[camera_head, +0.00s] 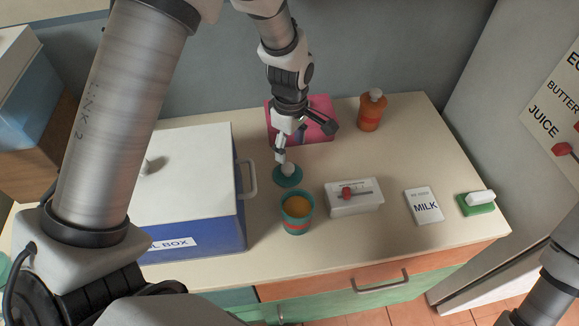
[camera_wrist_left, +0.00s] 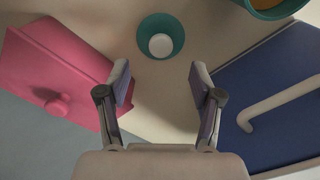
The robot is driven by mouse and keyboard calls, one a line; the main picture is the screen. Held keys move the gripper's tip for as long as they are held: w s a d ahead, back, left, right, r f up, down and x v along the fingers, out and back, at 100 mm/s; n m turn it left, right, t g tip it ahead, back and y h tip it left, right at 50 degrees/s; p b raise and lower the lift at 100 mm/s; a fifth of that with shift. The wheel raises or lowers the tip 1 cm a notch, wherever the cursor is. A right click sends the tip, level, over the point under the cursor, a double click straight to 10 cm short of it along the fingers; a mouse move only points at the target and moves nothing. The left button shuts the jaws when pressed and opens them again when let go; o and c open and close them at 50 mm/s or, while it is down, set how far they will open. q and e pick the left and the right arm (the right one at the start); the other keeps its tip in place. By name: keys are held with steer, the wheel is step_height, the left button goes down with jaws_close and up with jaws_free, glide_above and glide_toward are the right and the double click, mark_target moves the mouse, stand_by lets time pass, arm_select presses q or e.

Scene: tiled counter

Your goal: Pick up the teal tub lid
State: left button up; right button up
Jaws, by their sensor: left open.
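The teal tub lid (camera_head: 287,180) is a small round disc with a white knob, lying on the counter behind the teal tub (camera_head: 297,229). In the left wrist view the lid (camera_wrist_left: 146,47) shows top centre, just beyond the fingertips. My left gripper (camera_head: 281,152) is above the lid and points down at it, partly covering its far side in the head view. In the left wrist view the gripper (camera_wrist_left: 160,75) is open with nothing between its fingers. The tub holds something orange. My right gripper is out of view.
A blue box with white lid (camera_head: 190,185) and handle stands left. A pink box (camera_head: 318,128) lies behind the gripper. An orange bottle (camera_head: 370,113), a white case (camera_head: 354,205), a MILK carton (camera_head: 424,206) and a green block (camera_head: 478,208) stand right. Counter between them is bare.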

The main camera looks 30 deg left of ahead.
mark_target(287, 166)
arm_select(q)
steer(key=shift+f+b, duration=0.3)
steer(key=shift+f, duration=0.35)
steer(key=shift+a+f, duration=0.15)
steer(key=shift+f, duration=0.05)
steer(key=f, duration=0.2)
steer(key=f+p, duration=0.1)
steer(key=f, duration=0.1)
steer(key=f+p, duration=0.1)
steer(key=f, duration=0.2)
steer(key=shift+s+a, duration=0.1)
steer(key=shift+a, duration=0.15)
steer(key=shift+f, duration=0.2)
steer(key=shift+r, duration=0.1)
steer(key=c, duration=0.9)
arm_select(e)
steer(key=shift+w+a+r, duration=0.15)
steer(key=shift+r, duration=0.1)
